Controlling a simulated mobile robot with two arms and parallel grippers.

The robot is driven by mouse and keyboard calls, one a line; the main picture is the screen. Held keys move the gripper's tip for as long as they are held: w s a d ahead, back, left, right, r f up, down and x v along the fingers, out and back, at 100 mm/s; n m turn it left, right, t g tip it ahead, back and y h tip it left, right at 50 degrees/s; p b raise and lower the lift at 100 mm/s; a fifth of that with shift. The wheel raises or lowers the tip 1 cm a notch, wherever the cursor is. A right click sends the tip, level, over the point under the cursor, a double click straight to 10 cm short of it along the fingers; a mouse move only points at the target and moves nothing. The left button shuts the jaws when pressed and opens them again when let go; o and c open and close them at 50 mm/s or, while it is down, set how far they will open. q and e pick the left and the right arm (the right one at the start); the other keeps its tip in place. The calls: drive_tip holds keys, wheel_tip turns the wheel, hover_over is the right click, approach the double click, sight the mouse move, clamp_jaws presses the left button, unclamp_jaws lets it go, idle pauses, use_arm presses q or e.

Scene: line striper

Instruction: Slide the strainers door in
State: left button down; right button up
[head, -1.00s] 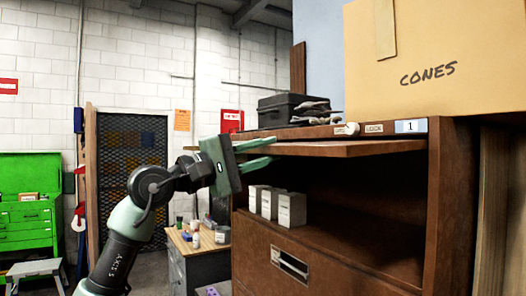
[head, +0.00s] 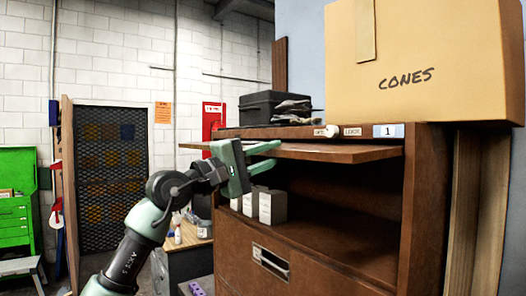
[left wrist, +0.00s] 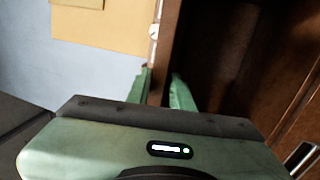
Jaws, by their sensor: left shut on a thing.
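The strainers door is a brown wooden panel (head: 340,152) lying flat and level at the top of the brown cabinet's (head: 345,261) upper opening. Its front edge sticks out from the cabinet, and its left end shows beyond my gripper. My left gripper (head: 265,156) is at the door's front edge, left of its middle, one finger above and one below, shut on it. In the left wrist view the gripper (left wrist: 161,88) has the brown panel between its green fingers. My right gripper is in neither view.
White boxes (head: 272,207) stand inside the open compartment under the door. On the cabinet top are a black case (head: 272,106) and a large cardboard box marked CONES (head: 420,65). A closed drawer with a label holder (head: 270,262) is below. A workbench (head: 185,238) stands behind my arm.

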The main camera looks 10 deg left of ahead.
use_arm(q)
drive_tip(key=shift+w+d, duration=0.15)
drive_tip(key=shift+r, duration=0.1)
drive_tip(key=shift+w+d+r+p, duration=0.15)
drive_tip(key=shift+w+d+p, duration=0.25)
drive_tip(key=shift+w+p, duration=0.1)
drive_tip(key=shift+f+p+x, duration=0.15)
drive_tip(key=shift+p+x, duration=0.15)
drive_tip(key=shift+x, duration=0.4)
drive_tip(key=shift+f+p+x, duration=0.2)
drive_tip(key=shift+p+x, duration=0.05)
drive_tip(key=shift+x, duration=0.45)
drive_tip(key=shift+w+d+p, duration=0.4)
drive_tip(key=shift+w+d, duration=0.1)
drive_tip(key=shift+w, duration=0.05)
drive_tip(key=shift+w+d+f, duration=0.1)
drive_tip(key=shift+w+f, duration=0.05)
drive_tip(key=shift+w, duration=0.05)
